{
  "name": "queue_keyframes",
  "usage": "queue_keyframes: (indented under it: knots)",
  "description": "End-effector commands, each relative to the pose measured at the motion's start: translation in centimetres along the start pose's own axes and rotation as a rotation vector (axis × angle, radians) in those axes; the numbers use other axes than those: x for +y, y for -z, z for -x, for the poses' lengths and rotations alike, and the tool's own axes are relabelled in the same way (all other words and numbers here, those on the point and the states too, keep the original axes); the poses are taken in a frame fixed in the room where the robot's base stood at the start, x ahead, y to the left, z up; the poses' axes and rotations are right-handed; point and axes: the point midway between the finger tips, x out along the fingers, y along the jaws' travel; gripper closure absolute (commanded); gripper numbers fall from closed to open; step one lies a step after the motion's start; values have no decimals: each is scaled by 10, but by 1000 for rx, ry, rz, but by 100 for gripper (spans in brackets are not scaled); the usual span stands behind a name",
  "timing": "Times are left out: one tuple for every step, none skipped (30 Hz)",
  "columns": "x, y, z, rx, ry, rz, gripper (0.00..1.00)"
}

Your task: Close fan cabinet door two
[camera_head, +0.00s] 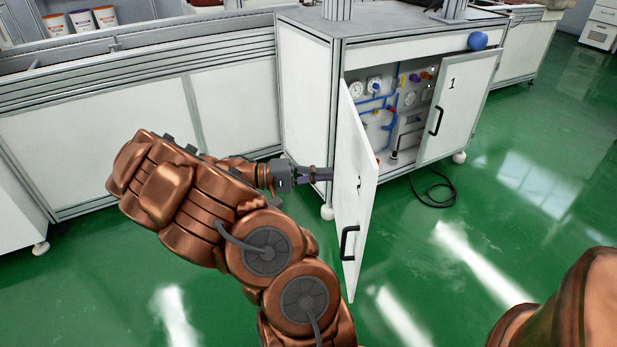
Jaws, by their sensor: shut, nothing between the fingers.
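Cabinet door two (357,190) is the white left door of the fan cabinet (303,90). It is swung well open, toward me, with its black handle (348,242) near its free edge. Its number is seen too obliquely to read clearly. My gripper (328,174) is shut and empty. Its fingertips point right and end at the left, hinge-side edge of the door in the picture. I cannot tell whether they touch it. The right door (457,90), marked 1, also stands partly open.
Gauges and blue tubing (390,98) show inside the cabinet. A black cable (436,190) lies on the green floor before it. A conveyor bench (140,115) with white tubs (105,16) stands to the left.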

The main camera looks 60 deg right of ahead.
Motion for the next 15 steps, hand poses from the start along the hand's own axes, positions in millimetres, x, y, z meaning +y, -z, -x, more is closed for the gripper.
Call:
queue_keyframes:
  knots:
    - [-2,-1,-10,-3,0,0,100]
    - [-2,-1,-16,-3,-1,1,100]
    - [-1,-1,-23,-5,-3,2,100]
    - [-1,-2,-28,-6,-3,2,100]
    - [-1,-2,-34,-6,-3,1,100]
    - [-1,-2,-40,-4,-1,1,100]
    - [-1,-1,-44,-2,0,0,100]
    - [-1,-1,-48,-2,0,-1,100]
    - [-1,-1,-54,-3,0,-1,100]
    - [-1,-1,-58,-4,0,-1,100]
    - [-1,-1,-61,-4,0,-1,100]
    - [-1,-1,-66,-3,-1,-1,100]
    - [-1,-1,-68,-2,-1,-1,100]
    - [-1,-1,-70,-2,-1,0,100]
    - [-1,-1,-73,-2,0,0,100]
